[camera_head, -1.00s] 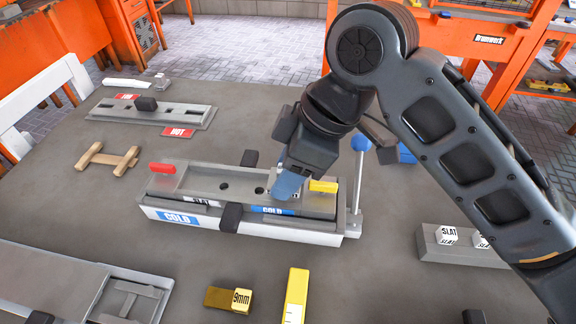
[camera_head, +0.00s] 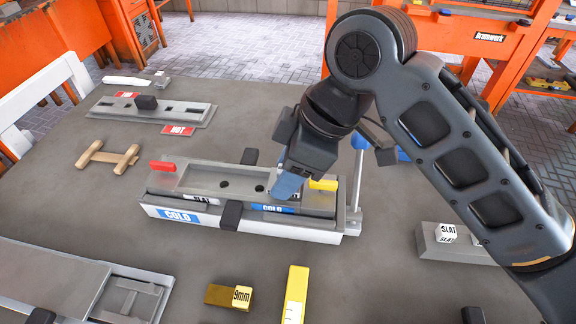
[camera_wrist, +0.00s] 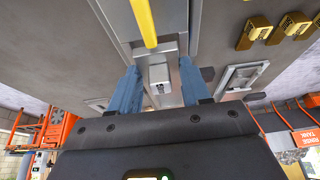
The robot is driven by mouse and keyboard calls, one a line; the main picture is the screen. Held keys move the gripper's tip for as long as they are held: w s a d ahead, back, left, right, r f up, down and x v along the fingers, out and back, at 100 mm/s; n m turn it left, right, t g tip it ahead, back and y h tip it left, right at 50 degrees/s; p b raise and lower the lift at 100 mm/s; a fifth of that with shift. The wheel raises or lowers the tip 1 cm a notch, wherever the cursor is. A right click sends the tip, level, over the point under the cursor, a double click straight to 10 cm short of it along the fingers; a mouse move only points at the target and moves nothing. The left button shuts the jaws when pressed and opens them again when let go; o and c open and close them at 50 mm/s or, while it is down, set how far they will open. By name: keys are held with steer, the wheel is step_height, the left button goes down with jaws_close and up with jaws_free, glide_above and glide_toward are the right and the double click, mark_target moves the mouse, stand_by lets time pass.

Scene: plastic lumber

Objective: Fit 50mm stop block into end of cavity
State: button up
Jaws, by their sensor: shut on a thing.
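The grey mould (camera_head: 205,180) lies on a white base marked COLD (camera_head: 180,216) in mid-table. It has a red handle (camera_head: 163,167) at its left and a yellow one (camera_head: 323,184) at its right. My gripper (camera_head: 287,190) points down at the mould's right end, beside the yellow handle. Its blue fingers (camera_wrist: 160,80) stand on either side of a small grey block in the wrist view, which I take to be the stop block (camera_wrist: 160,74). The fingers hide most of the block and the cavity end in the head view, so its seating cannot be told.
A HOT-marked mould (camera_head: 150,109) lies at the back left, a wooden H-shaped piece (camera_head: 108,157) in front of it. A brass 9mm block (camera_head: 230,297) and a yellow gauge (camera_head: 295,295) lie at the front. A SLAT block (camera_head: 446,232) sits at right.

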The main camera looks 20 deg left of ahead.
steer(key=shift+f, duration=0.4)
steer(key=o, duration=1)
steer(key=shift+o, duration=1)
steer(key=shift+s+f, duration=0.1)
steer(key=shift+o, duration=1.4)
steer(key=shift+s+f, duration=0.1)
step_height(320, 180, up, 8)
steer(key=p, duration=0.6)
steer(key=shift+f, duration=0.2)
